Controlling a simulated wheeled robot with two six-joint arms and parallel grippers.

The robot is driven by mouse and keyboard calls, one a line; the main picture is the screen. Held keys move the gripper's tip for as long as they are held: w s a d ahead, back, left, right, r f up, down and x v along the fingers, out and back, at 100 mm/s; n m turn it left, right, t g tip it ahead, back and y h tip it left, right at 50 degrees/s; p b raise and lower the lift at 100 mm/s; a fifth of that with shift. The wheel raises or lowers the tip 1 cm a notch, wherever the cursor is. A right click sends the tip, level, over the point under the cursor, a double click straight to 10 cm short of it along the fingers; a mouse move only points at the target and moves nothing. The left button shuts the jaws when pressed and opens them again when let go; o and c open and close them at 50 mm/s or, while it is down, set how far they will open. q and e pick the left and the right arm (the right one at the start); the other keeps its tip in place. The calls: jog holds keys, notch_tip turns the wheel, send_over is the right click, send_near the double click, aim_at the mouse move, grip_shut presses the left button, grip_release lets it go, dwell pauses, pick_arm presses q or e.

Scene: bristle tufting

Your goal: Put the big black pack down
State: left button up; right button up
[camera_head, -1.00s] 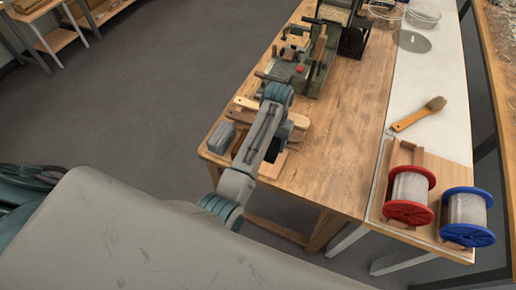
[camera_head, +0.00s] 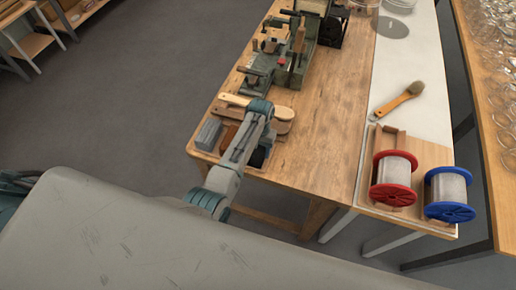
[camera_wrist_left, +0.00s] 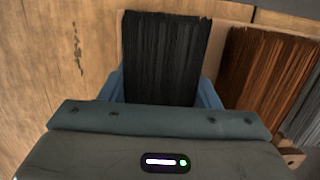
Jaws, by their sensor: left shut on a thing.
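The big black pack (camera_wrist_left: 166,58) is a block of dark bristles. In the left wrist view it sits between the blue fingers of my left gripper (camera_wrist_left: 164,90), which is shut on it. In the head view, a dark part of the black pack (camera_head: 260,156) shows beside my arm at the near left corner of the wooden table (camera_head: 318,135). My arm hides the gripper's fingers there. I cannot tell whether the pack's underside touches the surface. My right gripper is not in view.
A brown bristle pack (camera_wrist_left: 268,75) and a grey pack (camera_head: 208,132) stand beside the black one. Pale wooden brush bodies (camera_head: 268,111) lie just behind. A green machine (camera_head: 290,55) stands farther back. Red (camera_head: 394,180) and blue (camera_head: 449,194) spools are at right. The table's middle is clear.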

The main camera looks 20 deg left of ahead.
pick_arm(q)
jog(key=o, duration=1.2)
jog(key=r+b, duration=0.1)
jog(key=r, duration=0.2)
jog(key=w+r+b, duration=0.1)
jog(key=r, duration=0.2)
jog(key=r+b, duration=0.1)
jog(key=r, duration=0.2)
jog(key=shift+w+r, duration=0.3)
jog(key=shift+r, duration=0.1)
jog(key=shift+w+r, duration=0.1)
jog(key=shift+r, duration=0.6)
jog(key=shift+r+p, duration=0.3)
jog(key=shift+r, duration=0.2)
